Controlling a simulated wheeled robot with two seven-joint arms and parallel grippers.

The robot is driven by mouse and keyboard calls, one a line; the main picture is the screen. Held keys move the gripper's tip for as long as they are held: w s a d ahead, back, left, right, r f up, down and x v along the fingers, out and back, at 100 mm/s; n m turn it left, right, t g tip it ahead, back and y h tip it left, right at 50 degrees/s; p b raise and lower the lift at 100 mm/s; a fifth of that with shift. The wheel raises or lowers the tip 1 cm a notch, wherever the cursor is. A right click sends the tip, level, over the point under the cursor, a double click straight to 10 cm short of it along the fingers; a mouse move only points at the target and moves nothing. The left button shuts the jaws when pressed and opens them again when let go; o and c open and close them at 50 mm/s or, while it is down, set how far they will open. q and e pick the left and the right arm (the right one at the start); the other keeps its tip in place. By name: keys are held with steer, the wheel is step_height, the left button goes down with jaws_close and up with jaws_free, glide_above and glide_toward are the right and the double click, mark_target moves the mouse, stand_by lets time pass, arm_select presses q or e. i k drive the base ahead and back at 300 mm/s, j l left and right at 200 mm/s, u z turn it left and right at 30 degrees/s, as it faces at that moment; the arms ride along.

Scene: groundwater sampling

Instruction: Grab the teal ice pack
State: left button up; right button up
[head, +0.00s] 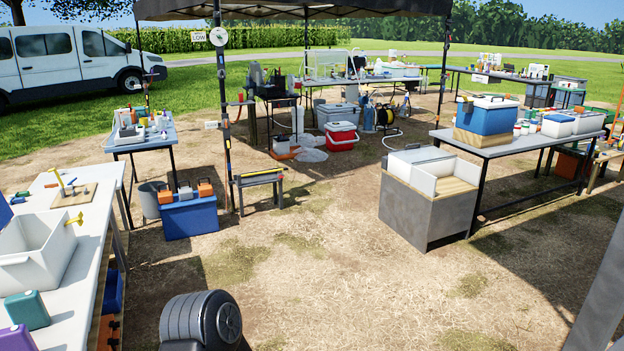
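A teal block (27,310), which looks like the ice pack, sits on the white-topped table (75,283) at the lower left. It is near the table's front part, close to the picture's left edge. A purple block (17,338) of similar look is just in front of it, partly cut off by the picture edge. Neither of my grippers shows in the head view, so I cannot see their state or their distance from the teal block.
A white basin (35,262) stands on the same table just behind the teal block. Behind it lies a wooden board (73,194) with a yellow-handled fitting. A blue cooler (189,217) stands on the ground beyond the table. Open dirt ground (300,270) lies right of the table.

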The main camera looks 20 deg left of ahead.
mark_target(29, 308)
steer(key=i+j+u, duration=0.5)
steer(key=i+u, duration=0.15)
steer(key=u, duration=0.15)
steer(key=i+u, duration=0.75)
